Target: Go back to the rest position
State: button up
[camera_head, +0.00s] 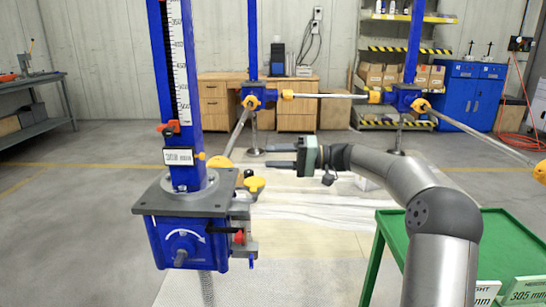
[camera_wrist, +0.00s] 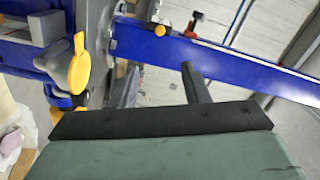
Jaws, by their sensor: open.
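My gripper (camera_head: 268,156) is at the middle of the head view, pointing left, with its two dark fingers apart and nothing between them. It hangs in the air to the right of the near blue screw jack (camera_head: 185,228). The fingers also show in the wrist view (camera_wrist: 160,88), spread above the dark bar of the gripper body. A yellow knob (camera_head: 254,185) on the jack's right side is just below and left of the gripper; the yellow knob shows large at the left of the wrist view (camera_wrist: 68,70). My fingers appear apart from the jack.
A green cart (camera_head: 488,232) with labels stands at the lower right. Two more blue jacks (camera_head: 259,96) (camera_head: 404,97) stand farther back, joined by shafts with yellow couplings. A wooden desk (camera_head: 220,100), shelves and a blue cabinet (camera_head: 470,96) line the wall. Open floor lies at the left.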

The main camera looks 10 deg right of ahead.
jog(key=s+a+r+g+h+p, duration=0.1)
jog(key=s+a+g+h+p, duration=0.2)
jog(key=s+a+h+p, duration=0.65)
jog(key=s+d+r+h+p, duration=0.1)
jog(key=s+d+h+p, duration=0.1)
jog(key=s+p, duration=0.4)
jog(key=s+d+r+m+h+p, duration=0.1)
jog(key=s+d+h+p, duration=0.2)
jog(key=s, duration=1.1)
jog(key=s+d+r+h+p, duration=0.1)
jog(key=s+d+h+p, duration=0.2)
jog(key=s+d+p, duration=0.2)
jog(key=s+p, duration=0.3)
jog(key=s, duration=0.3)
jog(key=shift+d+r+p, duration=0.4)
